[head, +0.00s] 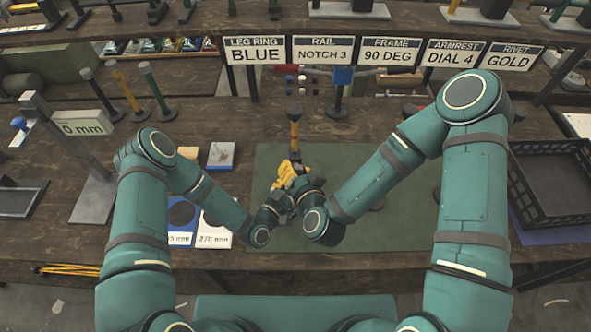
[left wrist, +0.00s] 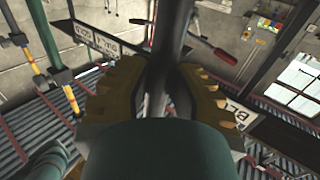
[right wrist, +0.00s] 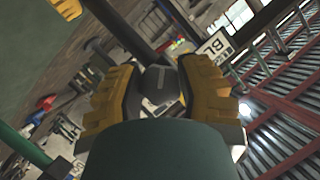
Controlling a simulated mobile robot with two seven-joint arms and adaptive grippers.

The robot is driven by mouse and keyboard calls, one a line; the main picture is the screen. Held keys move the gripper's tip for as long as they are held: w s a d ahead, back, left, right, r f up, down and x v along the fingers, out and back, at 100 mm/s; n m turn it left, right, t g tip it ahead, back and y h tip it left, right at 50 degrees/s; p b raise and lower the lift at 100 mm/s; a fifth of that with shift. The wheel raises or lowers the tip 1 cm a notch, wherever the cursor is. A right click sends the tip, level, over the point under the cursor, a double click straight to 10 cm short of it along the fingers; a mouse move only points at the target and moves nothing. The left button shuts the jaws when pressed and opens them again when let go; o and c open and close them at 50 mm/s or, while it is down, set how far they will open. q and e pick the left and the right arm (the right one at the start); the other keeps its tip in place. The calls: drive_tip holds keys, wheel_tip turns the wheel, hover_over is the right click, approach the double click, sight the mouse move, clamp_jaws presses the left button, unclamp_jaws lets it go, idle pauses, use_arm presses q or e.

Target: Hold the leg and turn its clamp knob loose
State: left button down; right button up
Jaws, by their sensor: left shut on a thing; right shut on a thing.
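The leg (head: 294,130) stands up from between my grippers over the green mat, with a dark cap and an orange-brown stretch below it. My left gripper (left wrist: 165,85) is shut on the leg's dark shaft (left wrist: 172,40), which runs up between its yellow fingers in the left wrist view. My right gripper (head: 288,174) is shut on the clamp knob (right wrist: 160,84), a dark block between its yellow fingers in the right wrist view. The dark shaft (right wrist: 125,30) runs past just beyond it. In the head view the fingers hide the knob and the leg's lower part.
The green mat (head: 400,215) is mostly clear on the right. A black crate (head: 553,190) stands at the far right. Black, yellow and green posts (head: 128,92) stand at the left. Number cards (head: 180,235) lie left of the mat. Signs, including a BLUE leg ring sign (head: 255,52), hang behind.

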sight(296, 167)
drive_tip(key=o, duration=1.2)
wheel_tip(296, 167, up, 10)
drive_tip(key=shift+f, duration=0.1)
